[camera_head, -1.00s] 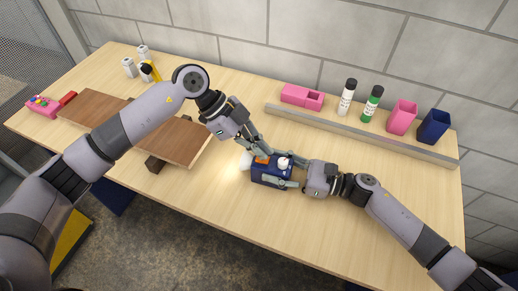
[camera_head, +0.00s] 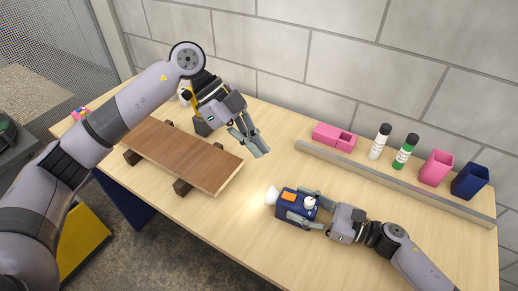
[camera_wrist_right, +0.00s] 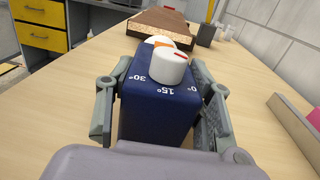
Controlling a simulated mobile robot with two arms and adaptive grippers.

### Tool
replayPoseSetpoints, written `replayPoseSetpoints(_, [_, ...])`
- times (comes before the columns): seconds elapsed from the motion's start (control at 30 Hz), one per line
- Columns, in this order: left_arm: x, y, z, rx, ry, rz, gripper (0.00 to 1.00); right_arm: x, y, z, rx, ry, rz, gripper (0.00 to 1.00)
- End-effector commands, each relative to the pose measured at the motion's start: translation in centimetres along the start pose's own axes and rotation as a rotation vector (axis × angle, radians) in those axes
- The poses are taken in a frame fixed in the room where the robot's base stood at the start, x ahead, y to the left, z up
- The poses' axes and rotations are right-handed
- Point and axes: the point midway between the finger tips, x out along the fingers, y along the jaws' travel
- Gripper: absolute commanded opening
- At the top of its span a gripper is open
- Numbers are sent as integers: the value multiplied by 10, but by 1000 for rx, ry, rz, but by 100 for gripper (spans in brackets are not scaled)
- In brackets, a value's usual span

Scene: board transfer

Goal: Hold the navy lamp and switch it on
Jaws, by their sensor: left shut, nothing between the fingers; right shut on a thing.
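The navy lamp (camera_head: 290,207) lies on the table with an orange part (camera_head: 289,196) and a white knob (camera_head: 310,202) on top. Its white front end (camera_head: 271,195) points left, and a bright glow lies on the table beside it. My right gripper (camera_head: 305,208) is shut on the lamp, one finger on each side. The right wrist view shows the lamp's navy body (camera_wrist_right: 155,115), marked 30°, 15° and 0°, below the knob (camera_wrist_right: 168,66) with its red mark. My left gripper (camera_head: 258,149) is shut and empty, above and behind the lamp, apart from it.
A brown board (camera_head: 180,153) rests on dark supports at the left. The table between rail and lamp is clear.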

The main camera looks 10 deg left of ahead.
Motion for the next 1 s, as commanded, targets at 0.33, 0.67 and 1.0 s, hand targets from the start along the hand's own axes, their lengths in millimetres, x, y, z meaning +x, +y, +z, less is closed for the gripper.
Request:
replayPoseSetpoints(0.33, [0, 0, 0, 0, 0, 0, 0, 0, 0, 0, 0, 1, 0, 57])
replayPoseSetpoints(0.67, [1, 0, 0, 0, 0, 0, 0, 0, 0, 0, 0, 1, 0, 71])
replayPoseSetpoints(1.0, [0, 0, 0, 0, 0, 0, 0, -15, 0, -1, 2, 2, -2, 71])
